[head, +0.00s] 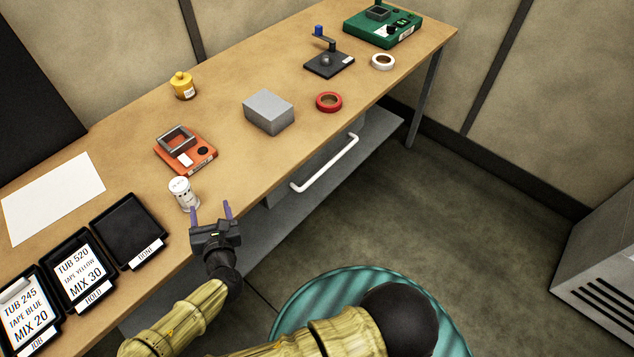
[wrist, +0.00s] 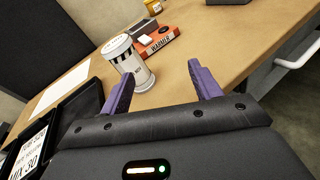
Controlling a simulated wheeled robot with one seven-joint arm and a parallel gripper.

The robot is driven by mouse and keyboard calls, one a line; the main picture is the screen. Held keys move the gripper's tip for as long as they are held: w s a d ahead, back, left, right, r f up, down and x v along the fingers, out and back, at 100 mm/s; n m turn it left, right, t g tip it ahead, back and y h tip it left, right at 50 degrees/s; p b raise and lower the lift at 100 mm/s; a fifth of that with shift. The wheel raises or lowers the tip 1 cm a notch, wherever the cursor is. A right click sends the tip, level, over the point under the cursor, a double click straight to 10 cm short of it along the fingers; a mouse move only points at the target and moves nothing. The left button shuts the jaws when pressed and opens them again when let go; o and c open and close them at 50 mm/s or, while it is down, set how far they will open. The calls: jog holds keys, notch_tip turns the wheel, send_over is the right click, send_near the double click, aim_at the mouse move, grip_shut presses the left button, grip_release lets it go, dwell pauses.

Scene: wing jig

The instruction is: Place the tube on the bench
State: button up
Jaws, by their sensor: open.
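A white tube-shaped container (head: 183,193) with dark markings stands upright on the wooden bench (head: 225,175), near its front edge. It also shows in the wrist view (wrist: 128,62), beyond the left finger and left of the gap between the fingers. My gripper (head: 211,208) is open and empty, with its two purple fingers apart. In the head view it is at the bench's front edge, just right of and nearer than the container. In the wrist view the gripper (wrist: 158,82) shows nothing between its fingertips. The lower part of the container is partly covered by the left finger there.
An orange device (head: 186,152) sits just behind the container. Black trays with labels, one marked DONE (head: 130,230), lie to the left, beside a white sheet (head: 53,198). A grey block (head: 268,112), red tape (head: 329,102) and yellow pot (head: 183,85) stand farther along.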

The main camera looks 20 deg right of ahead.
jog(key=d+f+m+g+h, duration=0.1)
jog(key=d+m, duration=0.1)
jog(key=m, duration=0.1)
jog(key=d+f+m+g+h, duration=0.1)
jog(key=d+m+g, duration=0.1)
jog(key=d, duration=0.1)
jog(key=w+d+f+m+g+h, duration=0.1)
jog(key=d+m+h, duration=0.1)
jog(key=d+m, duration=0.1)
jog(key=shift+d+m+g, duration=0.15)
jog(key=shift+m+g, duration=0.15)
jog(key=s+d+r+m+g+y, duration=0.1)
jog(key=s+d+r+m+g, duration=0.3)
jog(key=d+r+m, duration=0.5)
jog(key=s+d+r+m+g+y, duration=0.1)
jog(key=s+d+r+m+g, duration=0.4)
jog(key=m, duration=1.2)
jog(key=s+d+r, duration=0.2)
jog(key=d+r, duration=0.2)
jog(key=shift+s+d+y, duration=0.3)
jog(key=shift+s+d, duration=0.05)
jog(key=shift+d, duration=0.05)
jog(key=shift+r, duration=0.1)
